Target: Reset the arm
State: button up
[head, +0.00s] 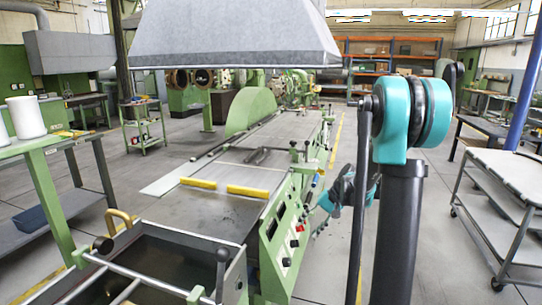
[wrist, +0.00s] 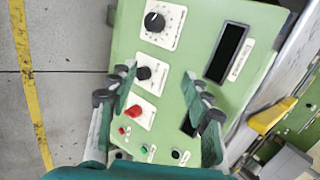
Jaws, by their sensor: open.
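My arm's dark column and teal joint stand at the right of the head view. My gripper (wrist: 158,90) shows in the wrist view with its two fingers spread apart and nothing between the tips. Behind the fingers is the green control panel (wrist: 188,60) of the extruder, with black knobs, a red knob (wrist: 137,111) and small buttons. Whether the fingers touch the panel cannot be told. In the head view the panel (head: 283,235) is on the machine's right side, and my teal wrist (head: 345,190) is just right of it.
The long green extruder bench (head: 215,205) runs away from me, under a grey hood (head: 235,40). A grey cart (head: 510,175) stands at the right, and a green table (head: 45,145) with white rolls at the left. Open floor lies right of the machine, along a yellow line.

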jog(key=s+d+f+n+t+h, duration=0.1)
jog(key=s+d+f+h, duration=0.1)
jog(key=s, duration=1)
jog(key=s+d+f+n+t+h, duration=0.1)
jog(key=s+d+t+h, duration=0.1)
jog(key=s, duration=1)
jog(key=d+h, duration=0.1)
jog(key=h, duration=0.1)
jog(key=shift+s+f+n+h, duration=0.3)
jog(key=shift+s+f+n, duration=0.05)
jog(key=shift+n, duration=0.05)
